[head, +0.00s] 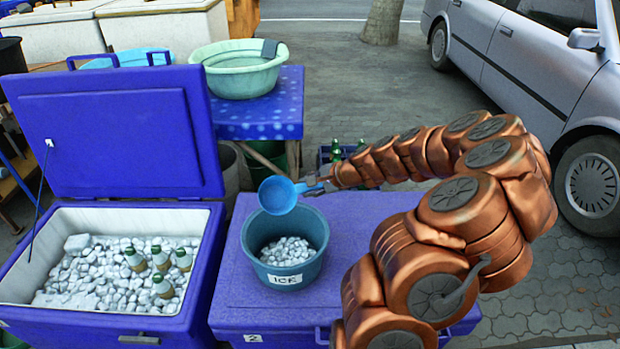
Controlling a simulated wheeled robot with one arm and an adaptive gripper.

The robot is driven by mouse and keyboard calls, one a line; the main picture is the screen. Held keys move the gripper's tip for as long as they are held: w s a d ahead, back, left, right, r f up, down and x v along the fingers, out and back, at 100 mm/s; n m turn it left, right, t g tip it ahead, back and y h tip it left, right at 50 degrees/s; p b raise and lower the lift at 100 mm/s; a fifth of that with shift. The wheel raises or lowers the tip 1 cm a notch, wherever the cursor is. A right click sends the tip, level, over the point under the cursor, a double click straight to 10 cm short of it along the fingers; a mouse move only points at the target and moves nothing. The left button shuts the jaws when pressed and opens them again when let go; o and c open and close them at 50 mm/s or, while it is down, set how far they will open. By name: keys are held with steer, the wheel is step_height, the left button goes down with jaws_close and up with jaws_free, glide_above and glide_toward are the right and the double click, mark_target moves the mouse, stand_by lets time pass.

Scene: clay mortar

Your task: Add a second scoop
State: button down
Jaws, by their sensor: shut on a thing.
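My gripper (325,184) is shut on the handle of a blue scoop (278,195). The scoop is over the back rim of a teal bucket (256,250) labelled "ICE". I cannot tell whether the scoop holds anything. The bucket has pale ice pieces (287,251) in its bottom and stands on a closed blue box (347,231). To the left, an open blue cooler (190,285) holds a bed of ice (88,272) with several bottles (160,258) standing in it at the right.
The cooler's raised lid (120,130) stands behind it. A blue table (262,118) with a light green basin (240,72) is behind the bucket. Green bottles (336,150) stand in a crate at the back. A silver car (530,70) is parked at right.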

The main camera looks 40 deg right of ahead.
steer(key=shift+w+d+r+m+g+y+p, duration=0.15)
steer(key=shift+g+p, duration=0.7)
steer(key=shift+p, duration=1.15)
steer(key=shift+w+a+f+m+g+y+p, duration=0.2)
steer(key=shift+g+p, duration=0.6)
steer(key=shift+p, duration=1.2)
steer(key=shift+w+d+r+m+g+y+p, duration=0.2)
steer(key=shift+g+p, duration=0.65)
steer(key=shift+p, duration=1.15)
steer(key=p, duration=0.2)
steer(key=g+p, duration=0.1)
steer(key=p, duration=0.1)
steer(key=shift+w+d+r+m+g+p, duration=0.1)
steer(key=shift+r+m+g+p, duration=0.2)
steer(key=shift+r+p, duration=0.1)
steer(key=shift+p, duration=0.4)
steer(key=shift+r+g+p, duration=0.15)
steer(key=shift+g+p, duration=0.35)
steer(key=shift+p, duration=0.45)
steer(key=shift+g, duration=0.3)
